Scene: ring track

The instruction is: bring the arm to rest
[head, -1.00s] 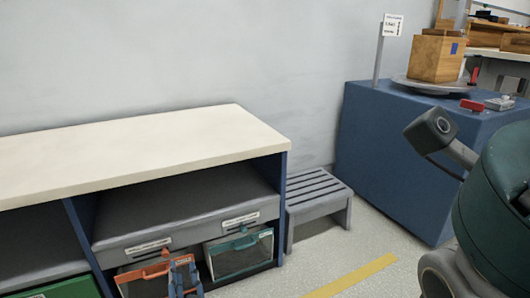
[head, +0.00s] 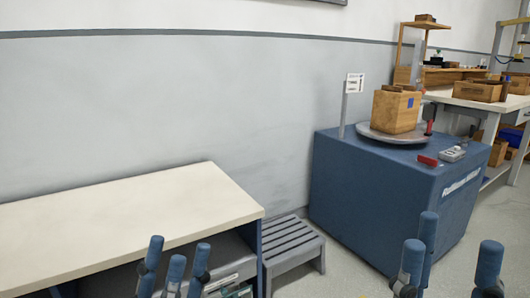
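My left gripper (head: 176,262) is at the bottom left of the head view, its blue-tipped fingers raised in front of the shelf unit. The fingertips are apart and nothing shows between them. My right gripper (head: 449,252) is at the bottom right, in front of the blue cabinet and the floor. Its blue-tipped fingers are spread wide, with nothing between them. The arms behind both grippers are below the picture edge.
A shelf unit with a cream top (head: 120,215) stands at lower left, beside a grey slatted step (head: 290,243). A blue cabinet (head: 375,190) carries a round turntable (head: 372,134) with a wooden box (head: 396,112). A workbench (head: 480,100) stands behind at right.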

